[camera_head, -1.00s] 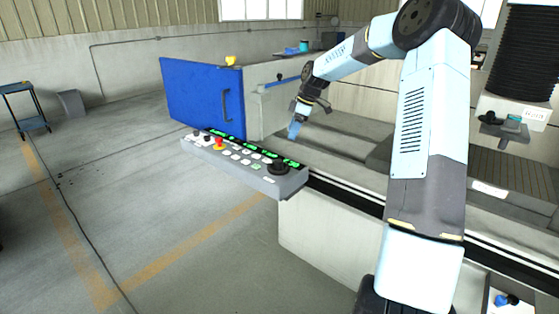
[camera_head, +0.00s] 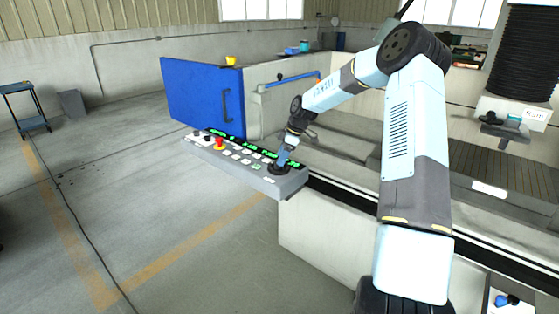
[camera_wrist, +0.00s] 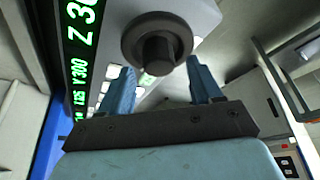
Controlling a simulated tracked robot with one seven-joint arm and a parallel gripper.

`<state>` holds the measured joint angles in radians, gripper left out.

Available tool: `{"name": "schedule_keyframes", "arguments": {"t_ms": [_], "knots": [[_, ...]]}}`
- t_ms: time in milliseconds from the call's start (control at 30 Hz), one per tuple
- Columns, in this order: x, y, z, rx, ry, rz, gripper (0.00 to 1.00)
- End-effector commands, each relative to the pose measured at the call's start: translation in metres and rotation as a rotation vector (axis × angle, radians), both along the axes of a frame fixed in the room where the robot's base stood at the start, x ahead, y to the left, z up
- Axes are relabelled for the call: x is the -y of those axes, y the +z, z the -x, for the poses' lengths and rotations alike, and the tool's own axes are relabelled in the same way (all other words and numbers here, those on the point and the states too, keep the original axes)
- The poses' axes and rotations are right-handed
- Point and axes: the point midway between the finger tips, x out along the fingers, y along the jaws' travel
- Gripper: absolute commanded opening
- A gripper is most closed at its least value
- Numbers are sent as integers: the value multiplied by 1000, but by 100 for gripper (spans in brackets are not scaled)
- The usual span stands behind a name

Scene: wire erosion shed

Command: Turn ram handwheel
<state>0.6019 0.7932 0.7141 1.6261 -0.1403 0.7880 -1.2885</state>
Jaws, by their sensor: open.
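The ram handwheel (camera_wrist: 178,30) is a dark round knob with a raised centre hub, on the grey control panel (camera_wrist: 205,14). In the head view the handwheel (camera_head: 278,170) sits near the right end of the panel (camera_head: 240,165). My gripper (camera_wrist: 162,88) is open, its two blue fingers apart, with the handwheel just beyond the fingertips and roughly between them. In the head view my gripper (camera_head: 284,158) is right at the handwheel and partly covers it. Whether the fingers touch it cannot be told.
A green-lit readout (camera_wrist: 82,40) runs along the panel beside the handwheel. A red button (camera_head: 219,144) and several white buttons are on the panel. The blue door (camera_head: 200,98) stands behind it. The floor (camera_head: 150,220) in front is clear.

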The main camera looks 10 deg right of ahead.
Motion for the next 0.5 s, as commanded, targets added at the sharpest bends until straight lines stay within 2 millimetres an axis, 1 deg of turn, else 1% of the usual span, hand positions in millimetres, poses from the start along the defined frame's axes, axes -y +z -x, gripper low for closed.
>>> {"name": "schedule_keyframes", "arguments": {"t_ms": [100,200,500], "knots": [[-4,-11,-1,0,0,0,64],[-6,-16,-2,0,0,1,64],[-7,-19,-2,1,0,1,64]]}}
